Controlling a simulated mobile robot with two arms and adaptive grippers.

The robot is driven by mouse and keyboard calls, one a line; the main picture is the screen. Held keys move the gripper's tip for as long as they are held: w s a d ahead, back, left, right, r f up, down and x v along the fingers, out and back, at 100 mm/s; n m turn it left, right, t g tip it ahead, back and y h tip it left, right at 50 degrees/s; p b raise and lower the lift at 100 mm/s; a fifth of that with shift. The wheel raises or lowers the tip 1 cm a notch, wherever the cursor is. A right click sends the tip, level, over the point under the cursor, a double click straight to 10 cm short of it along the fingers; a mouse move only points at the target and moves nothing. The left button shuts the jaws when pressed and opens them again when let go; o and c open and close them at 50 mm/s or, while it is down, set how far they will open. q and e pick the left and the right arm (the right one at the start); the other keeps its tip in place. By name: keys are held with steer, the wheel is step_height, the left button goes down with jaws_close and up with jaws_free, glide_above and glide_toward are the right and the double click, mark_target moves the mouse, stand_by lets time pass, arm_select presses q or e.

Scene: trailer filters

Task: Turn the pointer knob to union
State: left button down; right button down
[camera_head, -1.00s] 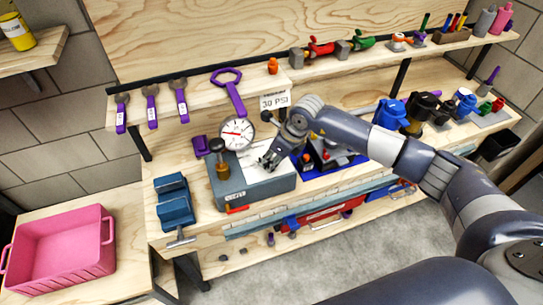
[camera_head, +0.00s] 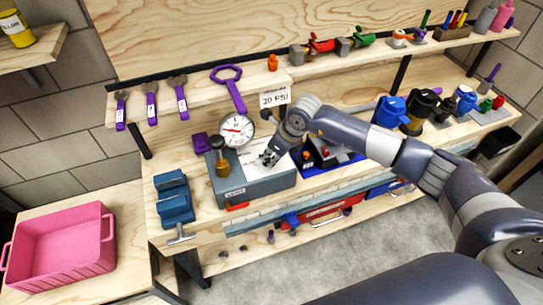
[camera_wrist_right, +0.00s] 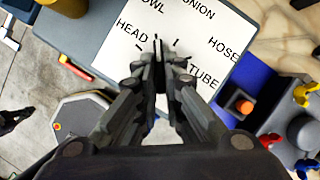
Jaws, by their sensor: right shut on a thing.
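My right gripper (camera_head: 268,158) is on the white label sheet (camera_head: 252,157) on top of the grey box (camera_head: 262,188). In the right wrist view the gripper (camera_wrist_right: 160,62) is shut at the middle of the sheet (camera_wrist_right: 120,45), with the words UNION, HOSE, TUBE, HEAD and a partly cut-off OWL around it. UNION is at the top, right of the fingertips. The pointer knob is mostly hidden between the fingers; I cannot clearly tell which word it points to. My left gripper is not in view.
A round gauge (camera_head: 237,130) and a brown-handled part (camera_head: 221,165) stand at the box's left. A blue vise (camera_head: 174,200) is further left. A blue tray (camera_head: 318,167) with a black device lies right of the box. A pink bin (camera_head: 62,245) is at lower left.

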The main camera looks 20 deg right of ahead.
steer(key=m+b, duration=0.1)
steer(key=m+h, duration=0.1)
steer(key=m, duration=0.1)
steer(key=shift+s+a+m+t+b, duration=0.1)
steer(key=shift+a+m+t+b, duration=0.2)
steer(key=shift+t+b, duration=0.1)
steer(key=shift+a+m+h+b, duration=0.2)
steer(key=shift+m+h+b, duration=0.65)
steer(key=shift+m, duration=0.75)
steer(key=c, duration=1.7)
jaws_free()
steer(key=shift+s+r, duration=0.1)
steer(key=shift+r, duration=0.15)
steer(key=v, duration=1.1)
steer(key=shift+s+r, duration=0.2)
steer(key=shift+r, duration=0.05)
